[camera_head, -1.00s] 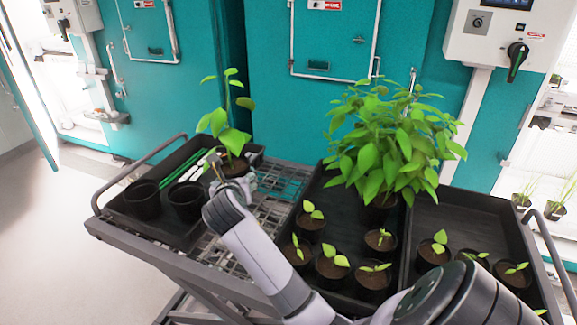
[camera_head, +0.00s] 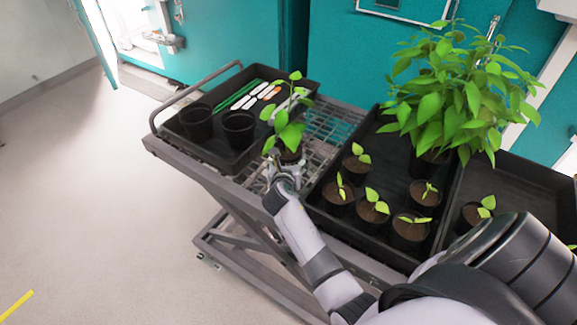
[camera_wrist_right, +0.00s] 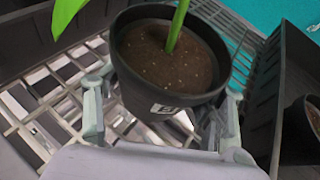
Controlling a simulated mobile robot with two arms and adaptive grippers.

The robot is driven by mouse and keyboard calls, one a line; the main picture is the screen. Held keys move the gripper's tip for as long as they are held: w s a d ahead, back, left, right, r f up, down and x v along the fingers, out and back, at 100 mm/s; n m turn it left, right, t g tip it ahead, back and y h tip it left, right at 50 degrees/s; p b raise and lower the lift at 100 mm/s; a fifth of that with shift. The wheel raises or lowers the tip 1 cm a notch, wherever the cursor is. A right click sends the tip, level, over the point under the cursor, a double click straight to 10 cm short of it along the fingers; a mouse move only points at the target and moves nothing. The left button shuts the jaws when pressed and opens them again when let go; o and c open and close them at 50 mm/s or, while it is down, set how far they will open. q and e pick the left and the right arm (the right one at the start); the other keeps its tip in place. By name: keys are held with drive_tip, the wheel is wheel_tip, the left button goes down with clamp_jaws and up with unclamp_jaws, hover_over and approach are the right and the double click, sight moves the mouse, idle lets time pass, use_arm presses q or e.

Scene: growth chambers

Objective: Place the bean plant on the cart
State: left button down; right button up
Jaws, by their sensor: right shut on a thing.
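The bean plant (camera_head: 289,128) is a tall green seedling in a black pot. My right gripper (camera_head: 284,170) is shut on its pot, over the bare wire-mesh strip of the cart (camera_head: 330,125) between the trays. In the right wrist view, the pot (camera_wrist_right: 165,100) sits upright between the two fingers (camera_wrist_right: 160,125), with brown soil, a green stem and a small white label. The mesh shows below the pot; I cannot tell whether the pot touches it. My left gripper is not in view.
A black tray (camera_head: 232,158) at the left holds two empty pots (camera_head: 239,128), green stakes and labels. A black tray (camera_head: 325,215) to the right holds several seedlings and a large bushy plant (camera_head: 440,100). Another tray (camera_head: 535,185) stands beyond it. Open floor (camera_head: 80,200) lies left.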

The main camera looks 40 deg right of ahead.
drive_tip(key=shift+f, duration=0.95)
drive_tip(key=shift+f, duration=0.1)
drive_tip(key=o, duration=1.1)
drive_tip(key=shift+f, duration=0.1)
drive_tip(key=shift+o, duration=0.2)
drive_tip(key=shift+r, duration=0.25)
drive_tip(key=shift+b+v, duration=0.5)
drive_tip(key=shift+v, duration=3.25)
drive_tip(key=shift+f, duration=0.15)
